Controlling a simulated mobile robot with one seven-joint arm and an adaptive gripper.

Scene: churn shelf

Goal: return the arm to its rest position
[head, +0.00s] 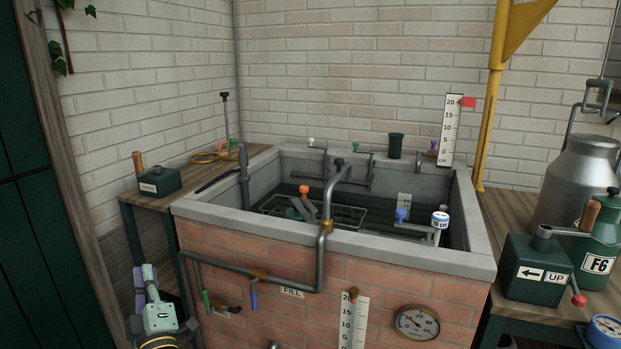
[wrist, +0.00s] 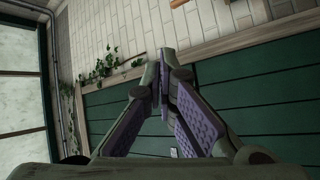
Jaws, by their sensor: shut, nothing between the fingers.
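My gripper (head: 145,272) is at the lower left of the head view, pointing up, in front of the wooden side table and left of the brick tank. Its pale green body and purple finger pads show there. In the wrist view, my gripper (wrist: 164,62) has its fingers together at the tips, with nothing between them. Behind it are a dark green panelled surface and a pale brick wall, seen tilted. Most of my arm is hidden below the picture edge.
The brick tank (head: 240,262) with pipes and valves stands in the centre. The wooden side table (head: 190,170) holds a green crank box (head: 160,182). A milk churn (head: 580,185) and another green crank box (head: 530,270) stand at right. The dark green door (head: 35,220) is at far left.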

